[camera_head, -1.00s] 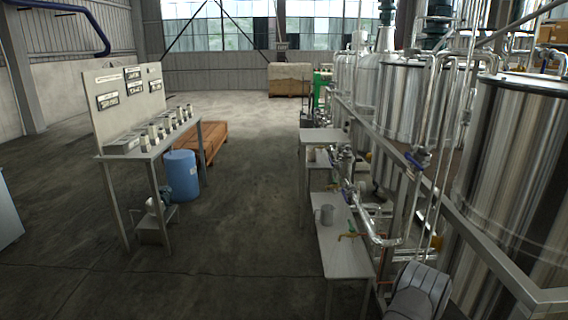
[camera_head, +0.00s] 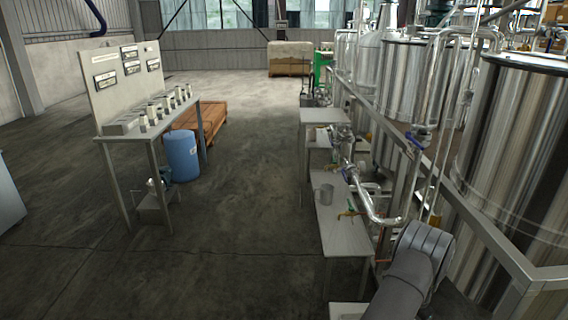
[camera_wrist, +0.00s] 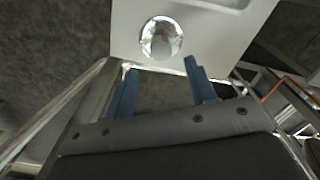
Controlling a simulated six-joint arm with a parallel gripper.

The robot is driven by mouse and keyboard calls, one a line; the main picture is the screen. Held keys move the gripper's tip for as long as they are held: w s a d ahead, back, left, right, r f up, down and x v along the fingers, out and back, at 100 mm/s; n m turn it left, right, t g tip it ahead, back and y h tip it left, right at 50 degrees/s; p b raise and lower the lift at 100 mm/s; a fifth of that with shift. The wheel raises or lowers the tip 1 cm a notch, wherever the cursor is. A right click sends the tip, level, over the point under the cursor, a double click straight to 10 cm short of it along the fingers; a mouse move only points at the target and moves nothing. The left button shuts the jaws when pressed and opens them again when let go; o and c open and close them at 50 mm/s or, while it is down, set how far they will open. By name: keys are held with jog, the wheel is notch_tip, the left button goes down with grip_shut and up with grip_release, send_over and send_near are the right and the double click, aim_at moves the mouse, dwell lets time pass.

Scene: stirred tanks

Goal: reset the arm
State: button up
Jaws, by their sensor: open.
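My gripper (camera_wrist: 160,68) shows in the wrist view, its two blue fingers spread wide apart with nothing between them. A shiny metal cup (camera_wrist: 161,38) stands beyond the fingertips on a pale bench top (camera_wrist: 205,45), apart from the fingers. My arm shows at the lower right of the head view, but my gripper is hidden there.
Large steel tanks (camera_head: 515,150) and pipes (camera_head: 375,210) crowd the right side. A workbench with a signboard (camera_head: 100,80) and several small boxes stands at the left, with a blue barrel (camera_head: 181,157) behind it. The floor (camera_head: 250,200) between is clear.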

notch_tip(320, 180, down, 9)
notch_tip(320, 180, up, 5)
jog(key=shift+w+f, duration=0.1)
jog(key=s+d+r, duration=0.4)
jog(key=s+r, duration=0.3)
jog(key=s, duration=0.4)
jog(key=w+a+r+n, duration=0.4)
jog(key=w+a+r, duration=0.8)
jog(key=w+a, duration=0.3)
jog(key=w+a+r+n, duration=0.1)
jog(key=w+a+r, duration=0.1)
jog(key=a+r, duration=0.5)
jog(key=w+a+r+n, duration=0.1)
jog(key=w+a+r, duration=0.1)
jog(key=a+r, duration=0.5)
jog(key=a, duration=0.5)
jog(key=shift+w+a+n, duration=0.15)
jog(key=shift+w+n, duration=0.1)
jog(key=shift+n, duration=0.05)
